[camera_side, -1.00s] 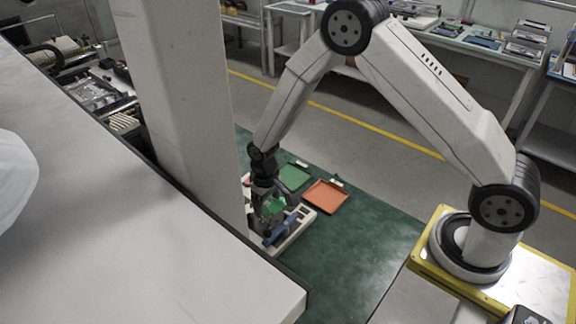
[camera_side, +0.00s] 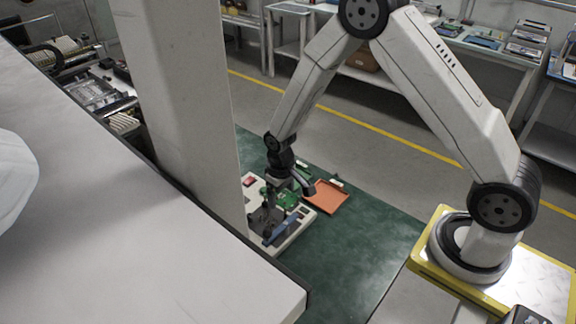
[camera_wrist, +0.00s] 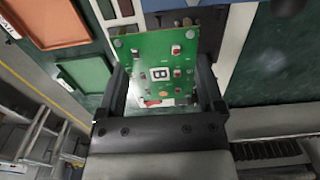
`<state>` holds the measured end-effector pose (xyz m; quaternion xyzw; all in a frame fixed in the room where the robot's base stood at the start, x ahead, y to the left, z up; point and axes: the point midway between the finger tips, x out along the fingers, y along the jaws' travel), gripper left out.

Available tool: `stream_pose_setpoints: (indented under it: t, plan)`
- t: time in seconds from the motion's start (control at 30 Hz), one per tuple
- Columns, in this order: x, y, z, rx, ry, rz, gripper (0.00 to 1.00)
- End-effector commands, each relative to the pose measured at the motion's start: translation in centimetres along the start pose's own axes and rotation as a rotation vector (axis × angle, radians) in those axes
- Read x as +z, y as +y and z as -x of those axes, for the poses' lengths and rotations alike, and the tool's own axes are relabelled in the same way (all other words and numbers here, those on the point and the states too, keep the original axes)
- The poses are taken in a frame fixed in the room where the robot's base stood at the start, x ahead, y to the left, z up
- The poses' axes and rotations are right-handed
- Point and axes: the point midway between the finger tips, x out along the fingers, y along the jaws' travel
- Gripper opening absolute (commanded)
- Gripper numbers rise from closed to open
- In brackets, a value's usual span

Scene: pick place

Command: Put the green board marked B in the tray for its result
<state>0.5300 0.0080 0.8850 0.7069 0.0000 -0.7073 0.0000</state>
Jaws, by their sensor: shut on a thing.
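My gripper (camera_wrist: 166,92) is shut on the green board (camera_wrist: 145,62), holding it by its sides in the wrist view. The board has small parts and a white label with a dark mark, perhaps a B turned sideways. In the side view my gripper (camera_side: 279,187) holds the board (camera_side: 285,199) above the pale test fixture (camera_side: 297,229). The orange tray (camera_side: 327,197) lies to the right of it on the green mat. The green tray (camera_wrist: 82,76) shows beside the orange tray (camera_wrist: 46,20) in the wrist view; my gripper mostly hides it in the side view. Both trays look empty.
A blue lever or clamp (camera_side: 281,230) stands on the fixture. A grey pillar (camera_side: 190,90) and a white table (camera_side: 150,220) stand close on the left and hide part of the fixture. The green mat (camera_side: 350,240) is clear in front of the trays.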

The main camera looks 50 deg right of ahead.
Motion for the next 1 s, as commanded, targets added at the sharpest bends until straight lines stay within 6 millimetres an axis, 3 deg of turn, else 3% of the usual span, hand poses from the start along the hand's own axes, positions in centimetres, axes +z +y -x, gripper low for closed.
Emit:
stream_pose_setpoints:
  t: [0.3, 0.5, 0.73, 1.0]
  plan:
    - [6.2, 6.9, 1.9, 0.000, 0.001, -0.009, 0.44]
    - [11.1, 10.1, 2.9, 0.000, 0.001, -0.007, 0.44]
    - [15.4, 11.8, 3.7, 0.000, 0.001, -0.004, 0.44]
    - [16.9, 12.1, 3.9, 0.000, 0.001, 0.000, 0.44]
